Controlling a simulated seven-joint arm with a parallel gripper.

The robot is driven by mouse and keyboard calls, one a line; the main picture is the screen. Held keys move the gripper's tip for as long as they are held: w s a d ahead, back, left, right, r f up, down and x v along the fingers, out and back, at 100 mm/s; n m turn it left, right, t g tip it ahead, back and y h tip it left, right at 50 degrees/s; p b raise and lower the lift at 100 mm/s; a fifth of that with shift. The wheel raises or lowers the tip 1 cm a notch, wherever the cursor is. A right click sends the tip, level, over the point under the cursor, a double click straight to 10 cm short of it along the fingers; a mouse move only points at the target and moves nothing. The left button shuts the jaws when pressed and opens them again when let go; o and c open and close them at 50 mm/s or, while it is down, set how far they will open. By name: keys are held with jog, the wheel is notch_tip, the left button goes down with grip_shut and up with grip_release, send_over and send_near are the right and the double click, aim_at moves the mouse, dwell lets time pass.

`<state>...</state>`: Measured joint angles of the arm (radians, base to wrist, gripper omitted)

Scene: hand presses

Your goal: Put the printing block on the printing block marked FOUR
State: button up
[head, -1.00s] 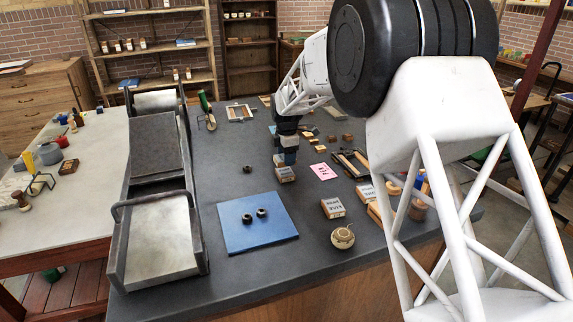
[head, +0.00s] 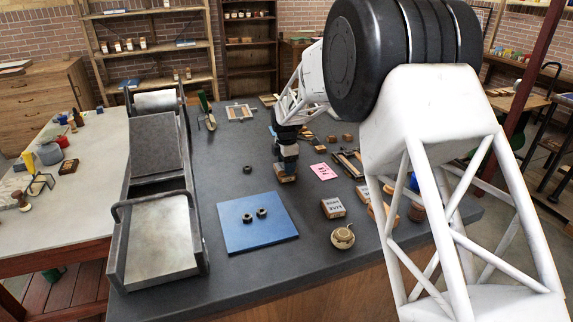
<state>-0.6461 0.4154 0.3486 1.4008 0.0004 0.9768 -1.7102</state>
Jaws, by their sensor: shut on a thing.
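My gripper (head: 287,163) points down over the dark table, beyond the blue mat. It is shut on a printing block, which is small and mostly hidden by the fingers. A wooden printing block with a pale label (head: 286,179) shows right under the fingertips. I cannot read its label, nor tell whether the held block touches it or where one block ends and the other begins. Another labelled printing block (head: 333,208) lies nearer, right of the blue mat. Its small print is not clearly legible.
A blue mat (head: 262,235) with two dark rings lies in front. A round tan pot (head: 342,238) stands at its right. A metal press (head: 158,235) fills the left side.

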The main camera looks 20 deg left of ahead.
jog(key=shift+f, duration=0.15)
jog(key=o, duration=1)
jog(key=shift+o, duration=0.2)
jog(key=shift+r, duration=0.2)
notch_tip(320, 180, up, 12)
dwell(0.8)
